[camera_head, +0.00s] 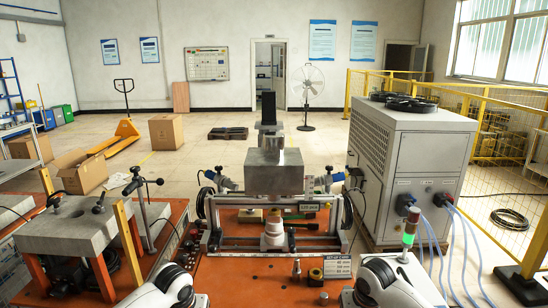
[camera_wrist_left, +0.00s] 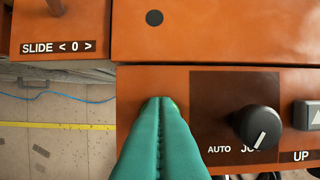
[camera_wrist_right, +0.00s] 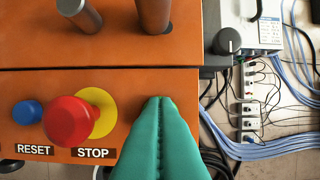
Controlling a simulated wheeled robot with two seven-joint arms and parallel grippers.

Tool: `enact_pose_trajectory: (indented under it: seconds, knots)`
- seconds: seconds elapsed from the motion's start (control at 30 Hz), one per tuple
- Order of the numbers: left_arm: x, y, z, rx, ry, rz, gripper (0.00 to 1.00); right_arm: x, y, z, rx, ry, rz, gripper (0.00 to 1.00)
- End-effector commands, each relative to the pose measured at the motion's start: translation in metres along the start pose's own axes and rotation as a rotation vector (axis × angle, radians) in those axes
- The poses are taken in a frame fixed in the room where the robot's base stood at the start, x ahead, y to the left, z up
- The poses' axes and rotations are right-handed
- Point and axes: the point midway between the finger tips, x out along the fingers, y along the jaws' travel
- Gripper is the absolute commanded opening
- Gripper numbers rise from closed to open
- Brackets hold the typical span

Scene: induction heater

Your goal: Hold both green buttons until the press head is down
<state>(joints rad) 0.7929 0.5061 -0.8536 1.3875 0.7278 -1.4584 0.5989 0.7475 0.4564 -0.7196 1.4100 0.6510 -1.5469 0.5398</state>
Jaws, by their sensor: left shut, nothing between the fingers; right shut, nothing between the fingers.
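My left gripper (camera_wrist_left: 162,102) is shut and empty, its teal fingertips over the orange panel left of the AUTO/JOG knob. Slivers of brighter green (camera_wrist_left: 174,104) beside the tips look like a button edge; the fingers hide the rest. My right gripper (camera_wrist_right: 160,101) is shut and empty, its tips at the orange panel right of the STOP button. I cannot tell whether either gripper touches the panel. In the head view the grey press block (camera_head: 274,172) stands above a white cylindrical piece (camera_head: 273,234). Neither gripper shows there.
The red STOP button (camera_wrist_right: 68,121) and blue RESET button (camera_wrist_right: 27,112) sit left of my right gripper. The black knob (camera_wrist_left: 257,127) is right of my left gripper. A signal tower (camera_head: 410,229) shows green light. A grey cabinet (camera_head: 415,165) stands at the right.

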Motion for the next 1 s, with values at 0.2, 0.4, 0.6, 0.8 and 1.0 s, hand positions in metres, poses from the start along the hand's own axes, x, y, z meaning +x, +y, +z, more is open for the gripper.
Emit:
enact_pose_trajectory:
  seconds: [0.2,0.4,0.6,0.8,1.0]
  knots:
    - [0.003,-0.001,-0.004,0.001,0.01,0.001,0.0,0.006,0.0,-0.002,0.0,0.001,0.001,0.0]
    - [0.004,-0.001,-0.004,0.002,0.011,0.001,0.0,0.011,0.0,-0.003,0.0,0.001,0.0,0.0]
    - [0.004,-0.001,-0.004,0.002,0.011,0.001,0.0,0.016,0.0,-0.004,0.0,0.001,-0.001,0.0]
    - [0.004,-0.001,-0.004,0.002,0.011,0.001,0.0,0.016,0.0,-0.005,0.0,0.002,-0.001,0.0]
    - [0.004,0.0,-0.004,0.001,0.01,0.001,0.0,0.017,0.0,-0.005,0.0,0.004,-0.001,0.0]
